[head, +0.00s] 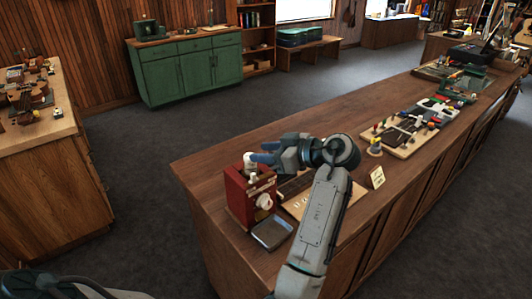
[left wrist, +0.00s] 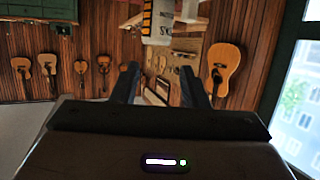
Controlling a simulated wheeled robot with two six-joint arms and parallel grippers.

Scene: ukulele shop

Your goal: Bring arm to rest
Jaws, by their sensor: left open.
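My left gripper (head: 265,153) is above the near end of the long wooden counter (head: 215,150), next to the top of a red box-shaped device (head: 236,197). In the head view its blue-tipped fingers point left, close to a white piece on top of the device; I cannot tell whether they touch it. In the left wrist view the two dark fingers (left wrist: 160,88) stand apart with nothing held between them. My right gripper is not in view.
A small card (head: 377,177) and a board with colourful parts (head: 400,137) are further along the counter. A green cabinet (head: 190,72) stands at the back. The dark floor between is clear.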

